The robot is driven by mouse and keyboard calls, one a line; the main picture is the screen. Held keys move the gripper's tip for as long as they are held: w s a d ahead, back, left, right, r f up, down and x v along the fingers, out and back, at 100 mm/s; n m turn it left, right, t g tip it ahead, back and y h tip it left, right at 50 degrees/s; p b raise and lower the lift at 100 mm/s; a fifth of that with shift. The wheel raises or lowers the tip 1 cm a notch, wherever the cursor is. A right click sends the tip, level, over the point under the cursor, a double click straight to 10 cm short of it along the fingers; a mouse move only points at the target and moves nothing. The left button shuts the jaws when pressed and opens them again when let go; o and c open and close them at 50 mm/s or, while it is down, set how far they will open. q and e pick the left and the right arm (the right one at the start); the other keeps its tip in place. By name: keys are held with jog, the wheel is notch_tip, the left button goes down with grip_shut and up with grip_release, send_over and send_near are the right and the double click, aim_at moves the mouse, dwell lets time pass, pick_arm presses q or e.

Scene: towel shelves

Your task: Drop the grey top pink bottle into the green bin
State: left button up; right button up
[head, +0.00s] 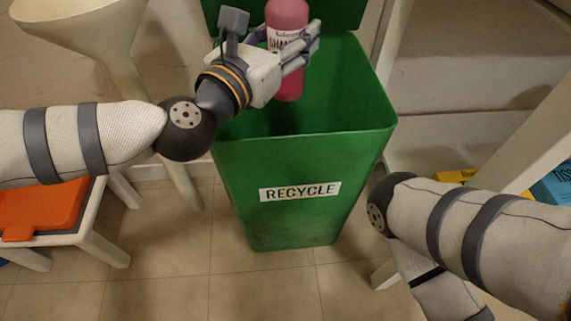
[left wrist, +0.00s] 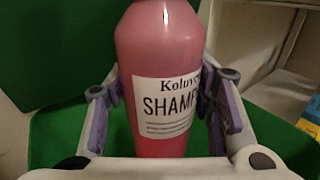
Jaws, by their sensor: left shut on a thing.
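A pink shampoo bottle (head: 286,17) with a white label is upright in my left gripper (head: 296,48). The gripper is shut on it, with fingers on both sides of the bottle. In the left wrist view the bottle (left wrist: 160,35) stands between the gripper's fingers (left wrist: 165,110); its top is cut off in both views, so its cap is hidden. The green bin (head: 300,220), marked RECYCLE, stands open below. The bottle and gripper are over its opening, towards the back. The bin's green wall also shows in the left wrist view (left wrist: 50,135). My right gripper is out of view.
An orange item (head: 45,208) lies on a white stool (head: 100,240) at the left. A cream pedestal (head: 95,30) stands behind my left arm. Shelving (head: 480,60) is at the right, with yellow and blue boxes (head: 555,185) low down. Tiled floor in front is clear.

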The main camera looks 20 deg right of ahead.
pick_arm(q)
jog(key=shift+r, duration=0.1)
jog(key=o, duration=1.2)
jog(key=shift+o, duration=0.2)
jog(key=v, duration=1.2)
jog(key=shift+s, duration=0.1)
